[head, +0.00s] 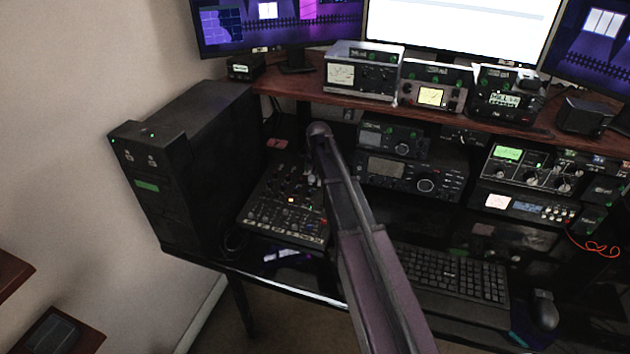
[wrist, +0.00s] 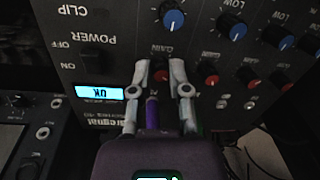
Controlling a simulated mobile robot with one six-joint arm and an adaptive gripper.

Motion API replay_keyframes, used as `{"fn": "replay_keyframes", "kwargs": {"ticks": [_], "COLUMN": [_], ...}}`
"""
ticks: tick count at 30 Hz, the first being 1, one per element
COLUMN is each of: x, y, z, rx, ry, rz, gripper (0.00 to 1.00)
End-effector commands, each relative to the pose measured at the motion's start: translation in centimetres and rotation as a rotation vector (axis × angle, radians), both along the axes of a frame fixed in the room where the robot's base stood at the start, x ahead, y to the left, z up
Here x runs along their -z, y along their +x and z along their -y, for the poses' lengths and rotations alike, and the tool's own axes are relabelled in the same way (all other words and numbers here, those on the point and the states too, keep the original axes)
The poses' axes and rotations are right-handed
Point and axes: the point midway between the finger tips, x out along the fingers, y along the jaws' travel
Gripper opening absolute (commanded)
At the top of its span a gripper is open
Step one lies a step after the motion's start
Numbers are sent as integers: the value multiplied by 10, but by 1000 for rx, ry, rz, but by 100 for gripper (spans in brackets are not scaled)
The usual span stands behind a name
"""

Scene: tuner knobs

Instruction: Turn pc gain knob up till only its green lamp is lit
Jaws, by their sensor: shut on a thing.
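The black tuner panel (wrist: 100,45) fills the wrist view, its lettering upside down. My gripper (wrist: 160,74) is shut on a small red knob (wrist: 161,77) next to a gain label, with one pale finger on each side. I cannot read a "pc" label, and the fingers partly hide the knob. A lit cyan display (wrist: 97,91) sits left of the gripper. No lit green lamp can be made out beside the held knob.
Blue knobs (wrist: 172,20) and other red knobs (wrist: 208,80) stand close to my gripper. A black computer tower (head: 190,150) is left of the unit. A keyboard (head: 455,275) and stacked radios (head: 410,175) are to its right. Cables lie at the wrist view's lower right.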

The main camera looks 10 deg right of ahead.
Motion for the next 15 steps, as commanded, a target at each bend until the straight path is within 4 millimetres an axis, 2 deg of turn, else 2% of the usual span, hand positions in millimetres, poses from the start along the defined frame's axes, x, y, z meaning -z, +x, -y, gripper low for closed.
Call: {"fn": "replay_keyframes", "kwargs": {"ticks": [4, 5, 8, 15], "x": [1, 1, 1, 0], "y": [-3, -3, -3, -1], "z": [-1, -1, -1, 0], "rx": [-3, -3, -2, -2], "ry": [2, 2, 2, 0], "rz": [-8, -8, -6, -3], "gripper": [0, 26, 56, 58]}}
